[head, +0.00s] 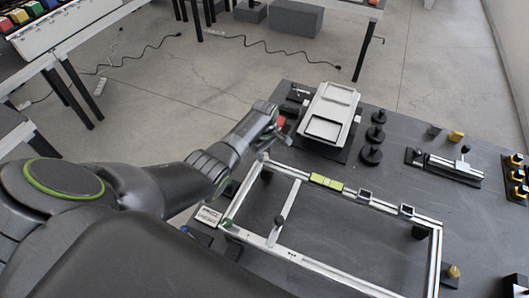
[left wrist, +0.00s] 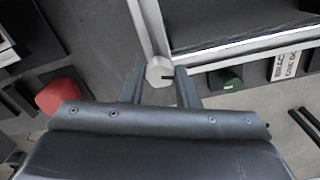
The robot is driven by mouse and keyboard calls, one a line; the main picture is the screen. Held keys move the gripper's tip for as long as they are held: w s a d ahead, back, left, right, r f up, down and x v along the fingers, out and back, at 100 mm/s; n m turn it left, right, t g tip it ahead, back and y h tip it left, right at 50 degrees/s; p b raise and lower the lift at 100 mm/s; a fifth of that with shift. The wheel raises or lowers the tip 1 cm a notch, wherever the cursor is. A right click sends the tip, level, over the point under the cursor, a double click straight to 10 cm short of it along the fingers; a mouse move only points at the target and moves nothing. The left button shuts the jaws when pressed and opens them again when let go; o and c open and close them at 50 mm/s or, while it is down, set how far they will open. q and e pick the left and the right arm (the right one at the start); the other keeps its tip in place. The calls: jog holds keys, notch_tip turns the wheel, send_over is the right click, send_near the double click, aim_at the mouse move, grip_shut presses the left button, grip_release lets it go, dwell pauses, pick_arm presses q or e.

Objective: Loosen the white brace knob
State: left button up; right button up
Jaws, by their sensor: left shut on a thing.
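The white brace knob (left wrist: 158,68) is a pale, many-sided knob at a corner of the light metal frame (left wrist: 255,45), in the left wrist view. My left gripper (left wrist: 158,82) is shut on it, one dark finger on each side. A dark mark or slot shows on the knob's right side. In the head view, my left gripper (head: 268,137) reaches to the far left corner of the frame (head: 341,276), and the arm and gripper partly hide the knob. My right gripper is not in view.
A red part (left wrist: 62,97) lies left of my gripper in the wrist view.

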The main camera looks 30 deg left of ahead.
pick_arm(q)
jog(key=shift+w+r, duration=0.1)
dwell(0.3)
jog(key=o, duration=1)
jog(key=shift+c, duration=0.2)
jog(key=shift+r, duration=0.45)
notch_tip(320, 180, up, 16)
jog(key=b, duration=0.1)
jog(key=shift+r, duration=0.2)
jog(key=shift+f, duration=0.1)
